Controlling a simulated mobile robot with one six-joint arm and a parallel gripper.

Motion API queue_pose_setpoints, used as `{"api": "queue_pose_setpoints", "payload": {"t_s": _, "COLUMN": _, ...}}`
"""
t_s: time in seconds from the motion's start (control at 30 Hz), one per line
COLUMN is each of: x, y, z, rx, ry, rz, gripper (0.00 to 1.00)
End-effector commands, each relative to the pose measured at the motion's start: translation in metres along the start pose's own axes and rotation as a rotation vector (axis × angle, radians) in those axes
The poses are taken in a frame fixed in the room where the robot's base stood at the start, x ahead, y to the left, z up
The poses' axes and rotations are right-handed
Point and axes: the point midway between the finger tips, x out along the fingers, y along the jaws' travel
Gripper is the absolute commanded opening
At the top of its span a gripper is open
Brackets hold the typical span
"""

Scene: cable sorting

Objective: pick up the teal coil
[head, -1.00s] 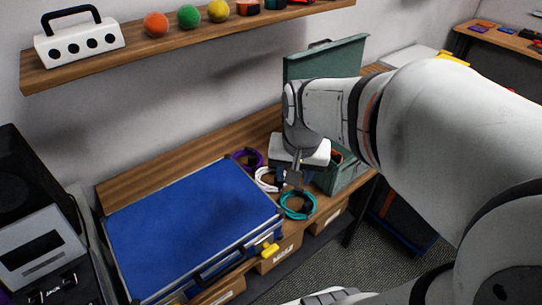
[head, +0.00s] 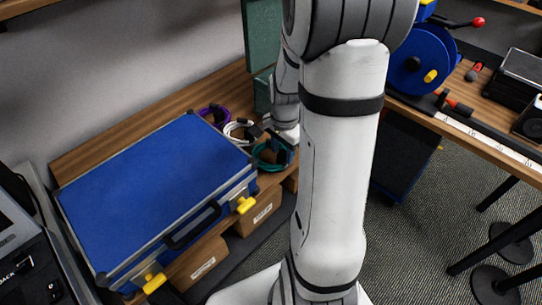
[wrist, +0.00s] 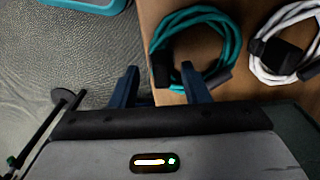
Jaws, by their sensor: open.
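The teal coil (wrist: 236,48) lies on the wooden bench near its edge in the wrist view, with a black clip on its left side. It also shows in the head view (head: 260,162), partly in shadow beside my arm. My gripper (wrist: 161,80) is open, with nothing between its fingers. Its right finger overlaps the near part of the coil in the wrist view; its left finger appears over the floor past the bench edge. I cannot tell whether a finger touches the coil. My arm hides most of the gripper in the head view.
A white coil (wrist: 262,50) with a black clip lies right of the teal one in the wrist view. A purple coil (head: 222,112) lies farther back. A blue case (head: 150,185) fills the bench to the left. A green box (head: 262,40) stands behind.

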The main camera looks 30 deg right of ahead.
Motion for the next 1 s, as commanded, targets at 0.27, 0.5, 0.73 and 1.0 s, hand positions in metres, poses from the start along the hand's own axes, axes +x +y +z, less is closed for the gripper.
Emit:
{"api": "queue_pose_setpoints", "payload": {"t_s": 0.27, "x": 0.020, "y": 0.000, "z": 0.000, "rx": 0.000, "ry": 0.000, "rz": -0.001, "gripper": 0.42}}
{"api": "queue_pose_setpoints", "payload": {"t_s": 0.5, "x": 0.020, "y": 0.000, "z": -0.001, "rx": 0.000, "ry": 0.000, "rz": -0.001, "gripper": 0.34}}
{"api": "queue_pose_setpoints", "payload": {"t_s": 0.73, "x": 0.020, "y": 0.000, "z": -0.001, "rx": 0.000, "ry": 0.000, "rz": -0.001, "gripper": 0.15}}
{"api": "queue_pose_setpoints", "payload": {"t_s": 1.0, "x": 0.020, "y": 0.001, "z": -0.001, "rx": 0.001, "ry": 0.000, "rz": 0.000, "gripper": 0.00}}
